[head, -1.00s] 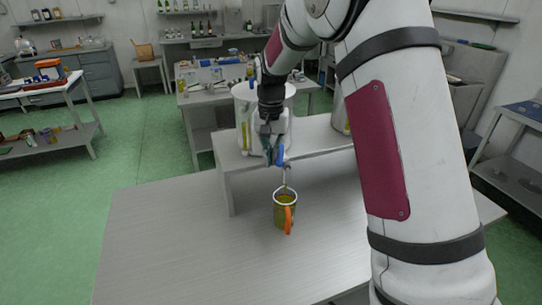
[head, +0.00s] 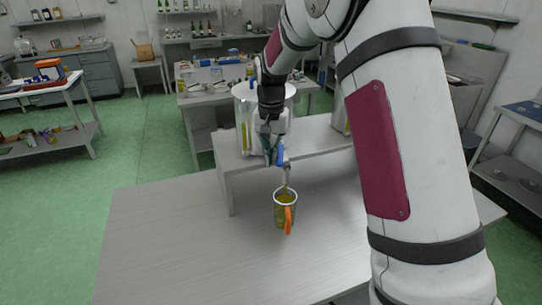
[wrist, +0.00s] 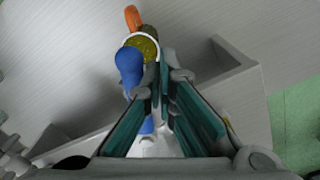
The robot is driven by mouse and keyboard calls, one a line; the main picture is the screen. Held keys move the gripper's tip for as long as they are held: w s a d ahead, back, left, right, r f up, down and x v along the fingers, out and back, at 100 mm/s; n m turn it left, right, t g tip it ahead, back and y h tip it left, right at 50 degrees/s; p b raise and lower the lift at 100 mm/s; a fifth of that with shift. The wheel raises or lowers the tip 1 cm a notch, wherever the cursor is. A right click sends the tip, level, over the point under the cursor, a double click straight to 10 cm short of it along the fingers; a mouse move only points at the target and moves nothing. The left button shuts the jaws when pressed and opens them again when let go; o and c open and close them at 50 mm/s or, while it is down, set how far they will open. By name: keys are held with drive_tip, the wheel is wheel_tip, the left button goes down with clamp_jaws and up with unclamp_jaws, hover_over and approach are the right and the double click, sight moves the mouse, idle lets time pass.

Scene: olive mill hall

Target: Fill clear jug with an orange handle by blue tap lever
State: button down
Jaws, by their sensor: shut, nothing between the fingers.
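The clear jug (head: 279,212) stands upright on the table under the tap, its orange handle (head: 288,220) towards me. Yellow-green oil shows inside it, seen from above in the wrist view (wrist: 147,46). A thin yellowish line runs between the spout and the jug, apparently oil. The blue tap lever (head: 281,155) is on the front of a steel drum (head: 243,110); it also shows in the wrist view (wrist: 129,66). My gripper (head: 270,158) is shut and empty, close beside the lever; I cannot tell whether they touch.
The drum stands on a raised metal shelf (head: 325,138) at the back of the table. A second drum (head: 340,116) is partly hidden by my arm. The table top (head: 175,235) is clear left of the jug. Other benches stand farther back.

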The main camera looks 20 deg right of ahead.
drive_tip(key=shift+s+d+p, duration=0.3)
drive_tip(key=shift+s+d, duration=0.3)
drive_tip(key=shift+d, duration=0.3)
drive_tip(key=shift+s+d, duration=0.15)
drive_tip(key=shift+d, duration=0.55)
drive_tip(key=shift+s+d, duration=0.1)
drive_tip(key=shift+d, duration=0.6)
wheel_tip(320, 180, up, 6)
drive_tip(key=shift+a, duration=0.15)
